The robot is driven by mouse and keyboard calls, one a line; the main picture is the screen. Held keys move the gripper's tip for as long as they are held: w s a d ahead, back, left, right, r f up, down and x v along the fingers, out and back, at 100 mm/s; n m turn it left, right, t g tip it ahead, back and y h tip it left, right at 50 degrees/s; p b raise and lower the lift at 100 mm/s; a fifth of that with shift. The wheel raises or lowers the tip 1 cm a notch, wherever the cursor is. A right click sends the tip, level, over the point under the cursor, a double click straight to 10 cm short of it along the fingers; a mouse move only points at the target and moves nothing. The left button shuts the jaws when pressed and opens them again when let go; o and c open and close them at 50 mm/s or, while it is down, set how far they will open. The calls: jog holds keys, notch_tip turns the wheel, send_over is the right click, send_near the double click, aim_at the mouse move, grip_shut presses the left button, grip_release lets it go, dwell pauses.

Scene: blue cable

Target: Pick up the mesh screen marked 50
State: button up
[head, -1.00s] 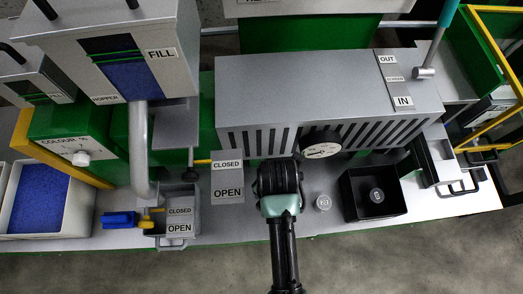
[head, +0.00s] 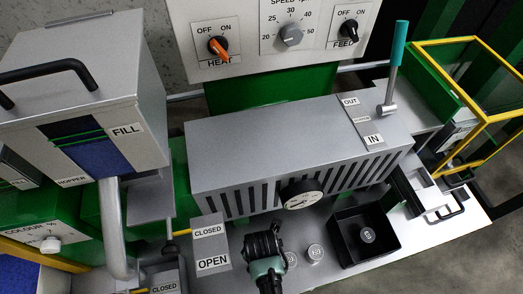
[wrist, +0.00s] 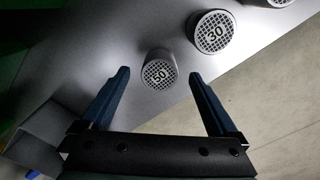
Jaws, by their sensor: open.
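The mesh screen marked 50 (wrist: 159,68) is a small grey round cap with a mesh top. In the wrist view it shows upright on the grey surface, between the tips of my gripper (wrist: 160,76), which is open and empty. No finger visibly touches it. The screen marked 30 (wrist: 212,32) stands to its upper right, beyond the right finger. In the head view my gripper (head: 263,245) is over the bench front, left of two small round pieces (head: 315,253); their marks are too small to read there.
A third round piece is cut off at the wrist view's top edge. A black box (head: 345,258) holding a round piece stands to the right. The slotted grey housing (head: 285,145) with a dial (head: 302,195) rises behind my gripper. A CLOSED/OPEN plate (head: 210,245) is to the left.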

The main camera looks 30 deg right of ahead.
jog(key=shift+f, duration=0.9)
jog(key=shift+c, duration=0.2)
grip_shut()
